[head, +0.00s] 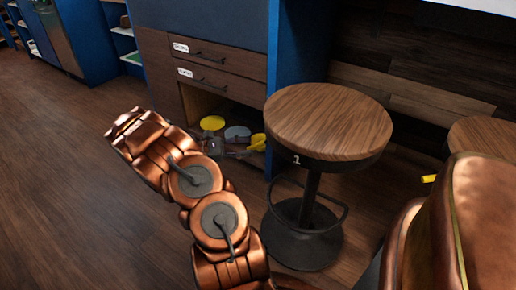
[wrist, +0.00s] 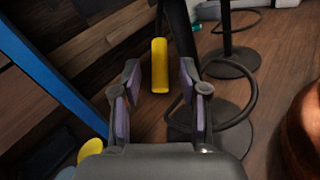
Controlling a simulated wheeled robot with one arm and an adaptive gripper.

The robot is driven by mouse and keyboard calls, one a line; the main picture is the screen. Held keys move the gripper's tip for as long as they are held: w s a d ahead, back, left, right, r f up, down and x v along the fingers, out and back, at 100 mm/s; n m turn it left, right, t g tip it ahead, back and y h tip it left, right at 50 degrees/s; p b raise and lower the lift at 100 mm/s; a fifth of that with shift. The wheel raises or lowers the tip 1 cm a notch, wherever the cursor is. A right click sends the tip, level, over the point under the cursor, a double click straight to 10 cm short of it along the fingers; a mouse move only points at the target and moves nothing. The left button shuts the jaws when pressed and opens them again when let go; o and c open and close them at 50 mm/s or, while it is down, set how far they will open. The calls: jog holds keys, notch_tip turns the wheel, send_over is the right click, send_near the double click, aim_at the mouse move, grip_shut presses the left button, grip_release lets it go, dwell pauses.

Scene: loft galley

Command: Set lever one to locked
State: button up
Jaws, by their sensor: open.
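The lever on the stool marked 1 has a yellow handle (head: 257,142), which sticks out at the left under the round wooden seat (head: 328,120). In the wrist view the yellow handle (wrist: 160,66) hangs upright in the picture, in the gap between my fingers and a little beyond them. My gripper (head: 240,150) is open beside the stool's left side; it also shows in the wrist view (wrist: 159,82) with both fingers apart and nothing held. I cannot tell whether a finger touches the handle. The lever's pivot is hidden.
A second stool (head: 487,136) with a yellow lever (head: 429,178) stands at the right. Labelled drawers (head: 215,60) and an open shelf with a yellow round item (head: 212,123) are behind my gripper. The stool's foot ring (wrist: 240,95) is close right of my fingers. Floor at left is clear.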

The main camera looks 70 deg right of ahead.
aim_at(254, 146)
jog(key=shift+b+x, duration=0.55)
jog(key=shift+x, duration=1.7)
grip_shut()
